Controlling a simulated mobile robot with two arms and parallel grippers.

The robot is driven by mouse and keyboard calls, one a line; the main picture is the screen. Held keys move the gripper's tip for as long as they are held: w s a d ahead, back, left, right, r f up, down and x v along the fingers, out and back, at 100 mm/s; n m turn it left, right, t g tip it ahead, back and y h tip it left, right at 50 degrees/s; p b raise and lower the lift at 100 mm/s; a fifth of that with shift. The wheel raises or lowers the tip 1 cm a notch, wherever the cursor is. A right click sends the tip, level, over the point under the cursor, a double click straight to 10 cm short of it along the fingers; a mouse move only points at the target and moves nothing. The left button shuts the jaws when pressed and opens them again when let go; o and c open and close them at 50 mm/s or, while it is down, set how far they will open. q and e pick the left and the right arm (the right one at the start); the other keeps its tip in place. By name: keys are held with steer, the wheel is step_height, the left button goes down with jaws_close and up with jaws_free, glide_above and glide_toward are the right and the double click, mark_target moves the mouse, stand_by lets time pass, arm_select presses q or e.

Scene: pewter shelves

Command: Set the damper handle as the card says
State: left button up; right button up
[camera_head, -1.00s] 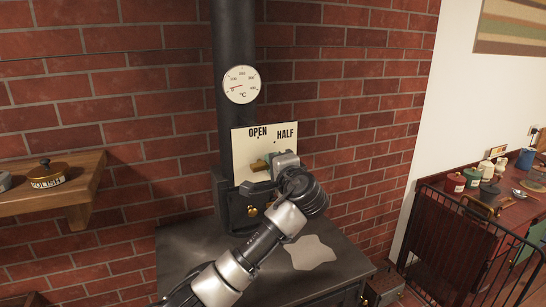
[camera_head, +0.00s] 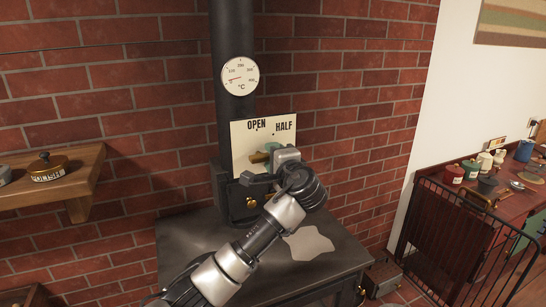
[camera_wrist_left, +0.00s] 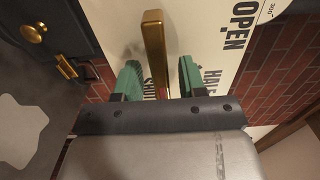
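The damper handle is a brass bar (camera_head: 259,157) in front of a cream plate (camera_head: 242,137) on the stovepipe. The plate reads OPEN and HALF in the head view, and SHUT also shows in the left wrist view. My left gripper (camera_wrist_left: 158,64) is open, with one green finger on each side of the handle (camera_wrist_left: 153,40) and gaps visible on both sides. The handle's lower end lies near SHUT, beside a small red mark. In the head view my left gripper (camera_head: 268,154) covers the plate's lower right part. No readable instruction card shows. My right gripper is out of view.
The black stove top (camera_head: 190,243) lies below, with a pale patch (camera_head: 309,244). A round thermometer (camera_head: 240,76) is on the pipe above. A wooden shelf (camera_head: 85,180) with a POLISH tin (camera_head: 47,167) is at left. A railing and a cluttered red table (camera_head: 510,205) stand at right.

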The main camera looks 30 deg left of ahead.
arm_select(q)
steer(key=shift+d, duration=0.1)
steer(key=shift+s+d+f+b, duration=0.1)
steer(key=shift+s+d+b, duration=0.15)
steer(key=shift+s+b, duration=0.1)
steer(key=b+v, duration=0.4)
steer(key=v, duration=0.5)
steer(key=shift+s+d, duration=0.25)
steer(key=shift+d, duration=0.1)
